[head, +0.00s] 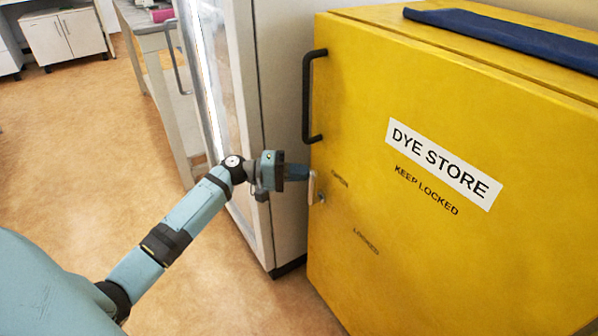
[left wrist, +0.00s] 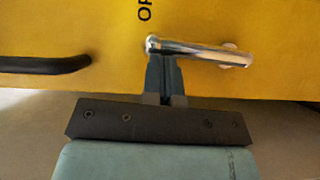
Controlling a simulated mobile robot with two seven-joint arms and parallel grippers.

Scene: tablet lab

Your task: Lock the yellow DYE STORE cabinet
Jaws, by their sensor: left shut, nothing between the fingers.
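The yellow DYE STORE cabinet (head: 440,235) stands at the right with its door shut. A small silver lever (head: 312,188) sits near the door's left edge, below a black pull handle (head: 307,95). It points roughly upright, with a round fitting at its lower end. In the left wrist view the lever (left wrist: 205,52) runs across the picture. My left gripper (head: 302,173) is shut and empty, its fingertips (left wrist: 165,62) at the lever's upper end; I cannot tell whether they touch. My right gripper is not in view.
A tall glass-fronted cabinet (head: 265,140) stands close on the left of the yellow one. A dark blue folded cloth (head: 510,38) lies on the yellow cabinet's top. A grey table (head: 150,22) is farther back. The floor (head: 70,140) at left is clear.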

